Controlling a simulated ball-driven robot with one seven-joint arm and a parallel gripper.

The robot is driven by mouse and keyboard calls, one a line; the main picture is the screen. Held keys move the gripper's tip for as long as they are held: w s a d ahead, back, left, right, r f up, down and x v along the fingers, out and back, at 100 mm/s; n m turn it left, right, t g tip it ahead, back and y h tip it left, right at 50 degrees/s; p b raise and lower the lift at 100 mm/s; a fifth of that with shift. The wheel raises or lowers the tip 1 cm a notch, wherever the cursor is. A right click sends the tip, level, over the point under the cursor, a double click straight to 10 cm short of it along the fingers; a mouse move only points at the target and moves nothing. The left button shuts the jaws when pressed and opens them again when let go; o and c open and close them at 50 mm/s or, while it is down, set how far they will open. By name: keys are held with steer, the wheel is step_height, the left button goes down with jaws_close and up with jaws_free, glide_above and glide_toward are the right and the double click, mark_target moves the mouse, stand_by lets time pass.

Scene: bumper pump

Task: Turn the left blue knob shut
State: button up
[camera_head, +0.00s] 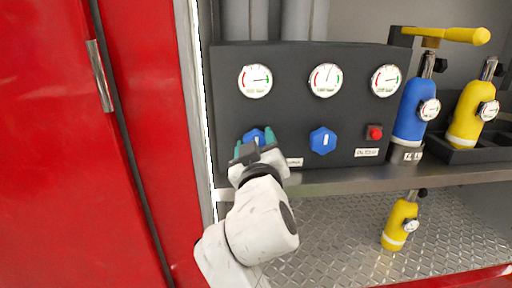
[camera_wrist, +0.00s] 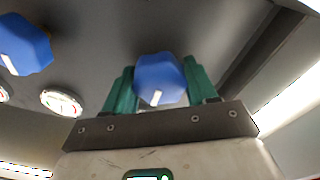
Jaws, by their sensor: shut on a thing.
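The left blue knob (camera_head: 254,136) sits low on the dark panel (camera_head: 300,108), partly hidden behind my gripper in the head view. My gripper (camera_head: 255,139) reaches up to it from below, with a green finger on either side. In the wrist view my gripper (camera_wrist: 162,88) is shut on the left blue knob (camera_wrist: 160,78), which lies between the two green fingers. A white mark shows on the knob's face. The right blue knob (camera_head: 323,140) is free, with its white mark about upright; it also shows at the left of the wrist view (camera_wrist: 24,45).
Three round gauges (camera_head: 325,80) line the panel's top. A red button (camera_head: 374,132) is at its right. Blue (camera_head: 411,112) and yellow (camera_head: 467,115) cylinders stand farther right. A shelf edge (camera_head: 400,180) runs below the panel; a red door (camera_head: 75,150) is at left.

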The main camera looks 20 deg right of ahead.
steer(key=shift+f, duration=0.1)
steer(key=o, duration=1)
steer(key=shift+o, duration=0.2)
steer(key=shift+s, duration=0.1)
steer(key=v, duration=1)
steer(key=shift+s+a, duration=0.15)
steer(key=shift+s, duration=0.1)
steer(key=s+d+f+m+g+y+p, duration=0.1)
steer(key=s+d+f+g+p, duration=0.35)
steer(key=f, duration=0.55)
steer(key=s+d+f+g+y+p, duration=0.1)
steer(key=s+d+f+g+p, duration=0.35)
steer(key=f, duration=0.45)
steer(key=s+d+f+g+y+p, duration=0.1)
steer(key=s+f+g, duration=0.3)
steer(key=s, duration=0.5)
steer(key=s+d+f+g+y+p, duration=0.1)
steer(key=s+f+g+y, duration=0.2)
steer(key=s+f, duration=0.3)
steer(key=s, duration=0.4)
steer(key=shift+s+d+f+m+g, duration=0.2)
steer(key=shift+f+m+g, duration=0.05)
steer(key=shift+m+g, duration=0.15)
